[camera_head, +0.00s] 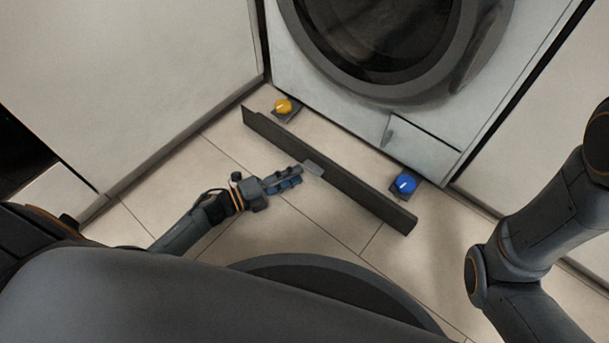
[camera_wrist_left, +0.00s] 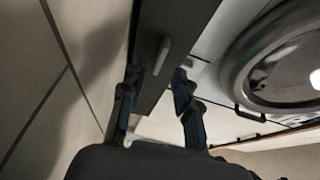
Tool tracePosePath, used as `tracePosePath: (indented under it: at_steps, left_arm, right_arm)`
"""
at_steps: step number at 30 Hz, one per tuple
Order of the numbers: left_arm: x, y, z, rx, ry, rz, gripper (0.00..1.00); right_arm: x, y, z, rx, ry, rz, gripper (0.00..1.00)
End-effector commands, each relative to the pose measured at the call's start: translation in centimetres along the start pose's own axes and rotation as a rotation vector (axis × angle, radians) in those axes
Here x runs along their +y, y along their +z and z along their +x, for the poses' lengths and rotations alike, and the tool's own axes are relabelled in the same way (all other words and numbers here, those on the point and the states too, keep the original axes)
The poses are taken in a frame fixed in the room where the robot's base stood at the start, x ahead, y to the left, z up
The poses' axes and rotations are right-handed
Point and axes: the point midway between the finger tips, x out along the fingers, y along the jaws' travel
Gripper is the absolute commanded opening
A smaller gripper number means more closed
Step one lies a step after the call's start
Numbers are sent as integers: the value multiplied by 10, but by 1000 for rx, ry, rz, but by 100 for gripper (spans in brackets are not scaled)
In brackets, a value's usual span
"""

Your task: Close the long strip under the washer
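The long strip (camera_head: 355,186) is a dark narrow board standing out from the washer (camera_head: 350,90), with a clear gap of floor behind it. It also shows in the left wrist view (camera_wrist_left: 177,22). A small pale handle (camera_wrist_left: 162,56) sticks out from the strip's front. My left gripper (camera_head: 297,174) is low in front of the strip's middle. In the left wrist view its two fingers (camera_wrist_left: 157,80) are apart, with the handle just ahead between the fingertips. I cannot tell whether they touch it. My right gripper is out of view.
A yellow knob-like piece (camera_head: 284,106) and a blue one (camera_head: 404,184) sit on dark bases behind the strip, one near each end. Pale cabinets flank the washer. The tiled floor (camera_head: 300,235) before the strip is mostly clear.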

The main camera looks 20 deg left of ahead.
Motion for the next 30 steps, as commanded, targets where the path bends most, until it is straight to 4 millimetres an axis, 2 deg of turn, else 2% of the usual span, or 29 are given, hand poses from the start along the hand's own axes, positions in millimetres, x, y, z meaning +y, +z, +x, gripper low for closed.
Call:
tracePosePath:
  at_steps: [1, 3, 7, 18, 19, 23, 24, 30]
  left_arm:
    - [4, 0, 10, 1, -3, 2, 31]
    - [3, 0, 20, 1, -3, 2, 31]
    - [1, 0, 33, 1, -2, 0, 31]
    - [0, 0, 39, 0, 0, 0, 31]
    - [0, 0, 39, 0, 0, 0, 29]
    - [0, 0, 39, 0, 0, 0, 3]
    - [0, 0, 39, 0, 0, 0, 0]
    - [0, 0, 39, 0, 0, 0, 0]
  right_arm:
    - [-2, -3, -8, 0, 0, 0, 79]
    - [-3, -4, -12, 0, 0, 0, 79]
    - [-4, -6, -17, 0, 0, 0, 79]
    - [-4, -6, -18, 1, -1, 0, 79]
    - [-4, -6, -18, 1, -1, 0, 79]
    - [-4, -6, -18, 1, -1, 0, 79]
    - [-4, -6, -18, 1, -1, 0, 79]
    - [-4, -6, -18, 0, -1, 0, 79]
